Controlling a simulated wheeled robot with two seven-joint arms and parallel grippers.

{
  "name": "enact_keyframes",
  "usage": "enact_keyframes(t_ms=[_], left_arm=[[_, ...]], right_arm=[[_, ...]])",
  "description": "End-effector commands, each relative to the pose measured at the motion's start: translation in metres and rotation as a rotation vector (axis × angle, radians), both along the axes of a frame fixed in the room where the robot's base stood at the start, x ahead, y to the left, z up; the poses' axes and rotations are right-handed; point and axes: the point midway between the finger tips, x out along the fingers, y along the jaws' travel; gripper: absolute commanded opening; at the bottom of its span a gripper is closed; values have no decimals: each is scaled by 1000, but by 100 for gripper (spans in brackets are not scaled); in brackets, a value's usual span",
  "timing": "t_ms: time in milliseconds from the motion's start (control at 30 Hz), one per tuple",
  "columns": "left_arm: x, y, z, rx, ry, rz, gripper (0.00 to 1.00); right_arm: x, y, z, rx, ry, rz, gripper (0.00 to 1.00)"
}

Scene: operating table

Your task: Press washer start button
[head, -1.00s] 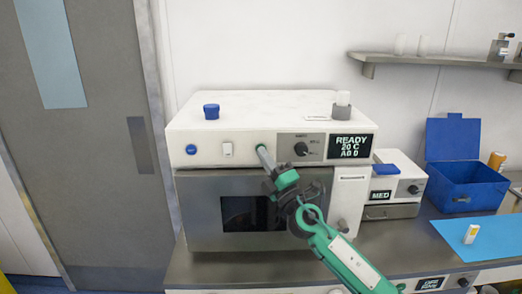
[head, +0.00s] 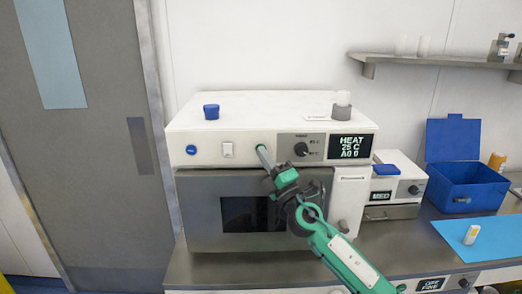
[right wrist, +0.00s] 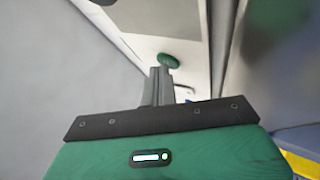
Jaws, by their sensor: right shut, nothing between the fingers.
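The washer (head: 228,115) is a white box with a grey door and a dark window. Its display (head: 350,147) reads HEAT, 25 C, A0 0. My right gripper (head: 261,149) is shut and empty, its tips against or very near the front panel, left of the black knob (head: 301,149). In the right wrist view a round green button (right wrist: 168,60) sits on the white panel just beyond the fingertips (right wrist: 160,75). I cannot tell whether they touch. In the head view the gripper hides this button. My left gripper is not in view.
A blue button (head: 191,150) and a white switch (head: 227,150) are further left on the panel. A small white device (head: 399,180), an open blue box (head: 468,190) and a blue mat (head: 455,230) are at right. A shelf (head: 440,60) hangs above.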

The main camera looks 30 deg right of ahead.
Motion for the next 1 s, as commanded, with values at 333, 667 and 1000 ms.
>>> enact_keyframes(t_ms=[333,667,1000], left_arm=[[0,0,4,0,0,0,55],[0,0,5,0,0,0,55],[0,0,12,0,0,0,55]], right_arm=[[-12,7,0,1,1,0,0],[-15,9,0,2,0,1,0],[-43,27,0,1,1,0,0]])
